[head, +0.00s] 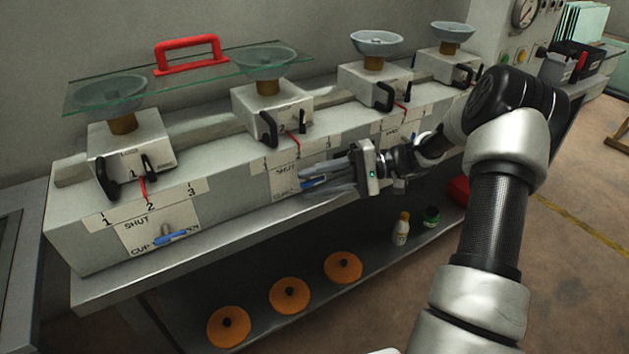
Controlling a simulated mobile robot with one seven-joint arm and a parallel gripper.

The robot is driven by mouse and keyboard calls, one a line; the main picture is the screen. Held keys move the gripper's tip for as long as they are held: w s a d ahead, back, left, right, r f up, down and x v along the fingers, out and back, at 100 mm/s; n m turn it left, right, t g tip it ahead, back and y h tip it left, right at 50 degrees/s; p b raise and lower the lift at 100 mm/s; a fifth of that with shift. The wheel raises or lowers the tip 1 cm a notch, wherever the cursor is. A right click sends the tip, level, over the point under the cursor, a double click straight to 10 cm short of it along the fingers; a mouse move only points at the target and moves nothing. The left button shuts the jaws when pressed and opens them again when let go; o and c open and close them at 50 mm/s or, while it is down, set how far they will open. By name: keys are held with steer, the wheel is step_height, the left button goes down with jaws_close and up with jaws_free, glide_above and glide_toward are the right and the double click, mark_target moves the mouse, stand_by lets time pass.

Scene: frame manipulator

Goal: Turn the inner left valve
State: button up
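The inner left valve has a blue handle (313,183) on the front panel of the second unit from the left. My gripper (318,180) is in front of this panel, with its fingers pointing left. The fingers look parted, and the blue handle shows between them in the picture. I cannot tell whether they touch it. The gripper partly hides the handle and the SHUT label (287,170).
Units with glass bowls (266,63) and black handles stand above the panel. A glass sheet with a red handle (188,52) rests across the left bowls. Orange discs (290,295), a white bottle (401,229) and a green jar (431,216) are on the lower shelf.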

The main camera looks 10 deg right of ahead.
steer(key=s+d+r+p, duration=0.1)
steer(key=d+r, duration=0.2)
steer(key=d, duration=1.4)
steer(key=shift+s+p, duration=0.2)
steer(key=shift+p, duration=0.15)
steer(key=shift+r, duration=0.1)
